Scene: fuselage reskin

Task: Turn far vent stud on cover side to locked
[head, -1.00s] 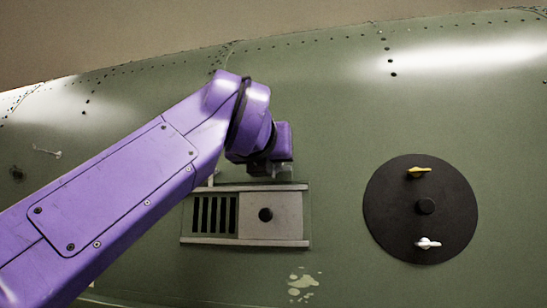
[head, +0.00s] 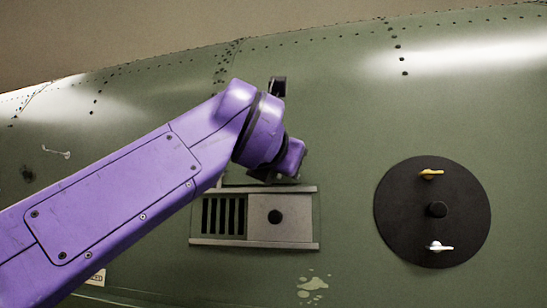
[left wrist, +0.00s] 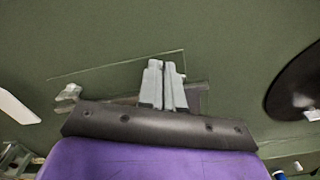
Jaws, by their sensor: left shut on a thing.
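The vent (head: 254,243) is set in the green skin, with a dark slotted grille on its left and a pale cover plate (head: 296,228) with a black knob on its right. My left gripper (head: 288,172) is at the vent's upper edge on the cover side, mostly hidden behind my wrist. In the left wrist view its two grey fingers (left wrist: 163,68) are close together, shut on the far vent stud on the cover side, which they hide. A silver stud (left wrist: 68,93) shows left of the fingers. My right gripper is not in view.
A round black disc (head: 400,215) to the right bears a yellow wing stud (head: 431,173), a centre knob and a white wing stud (head: 440,247). The disc also shows at the left wrist view's right edge (left wrist: 291,85). The skin between vent and disc is clear.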

